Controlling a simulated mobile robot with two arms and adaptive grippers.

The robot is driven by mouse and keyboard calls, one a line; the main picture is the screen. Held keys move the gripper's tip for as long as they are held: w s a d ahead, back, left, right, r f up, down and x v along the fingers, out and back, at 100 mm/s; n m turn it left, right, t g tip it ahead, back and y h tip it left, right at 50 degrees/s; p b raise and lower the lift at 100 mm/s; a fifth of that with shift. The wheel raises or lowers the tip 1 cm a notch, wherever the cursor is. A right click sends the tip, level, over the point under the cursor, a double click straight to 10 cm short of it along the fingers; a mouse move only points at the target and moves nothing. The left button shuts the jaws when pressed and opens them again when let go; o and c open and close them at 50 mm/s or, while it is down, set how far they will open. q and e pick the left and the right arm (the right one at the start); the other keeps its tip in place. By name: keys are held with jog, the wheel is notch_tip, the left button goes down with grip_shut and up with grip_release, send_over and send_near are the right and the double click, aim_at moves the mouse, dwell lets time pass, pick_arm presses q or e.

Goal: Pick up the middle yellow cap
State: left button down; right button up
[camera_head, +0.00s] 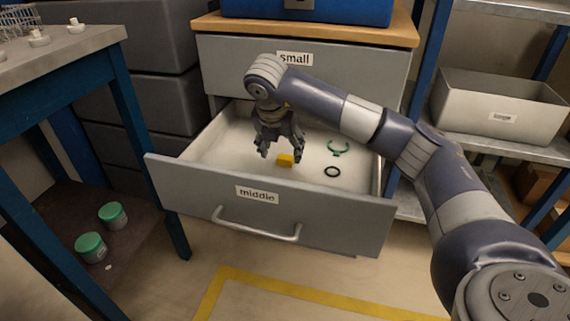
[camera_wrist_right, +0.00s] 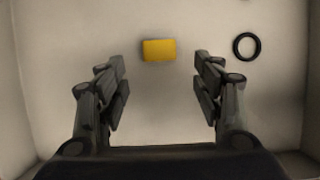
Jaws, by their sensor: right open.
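The yellow cap (camera_head: 285,160) lies on the floor of the open drawer labelled "middle" (camera_head: 170,173). In the right wrist view the cap (camera_wrist_right: 159,50) sits centred ahead of the fingertips, between their lines, with bare drawer floor around it. My right gripper (camera_head: 281,152) points down into the drawer, just beside the cap in the head view. In the right wrist view its two fingers (camera_wrist_right: 160,72) are wide apart with nothing between them. I cannot tell its exact height above the cap. My left gripper does not show.
A black ring (camera_head: 332,171) and a green open ring (camera_head: 338,148) lie right of the cap. The drawer walls enclose the gripper. The "small" drawer (camera_head: 350,67) is shut above. A blue-legged table (camera_head: 120,90) stands left, a shelf with a grey bin (camera_head: 480,118) right.

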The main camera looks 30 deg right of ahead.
aim_at(284, 159)
jog(key=b+x, duration=0.2)
jog(key=x, duration=0.3)
jog(key=shift+b, duration=0.3)
jog(key=shift+r, duration=0.1)
jog(key=c, duration=0.8)
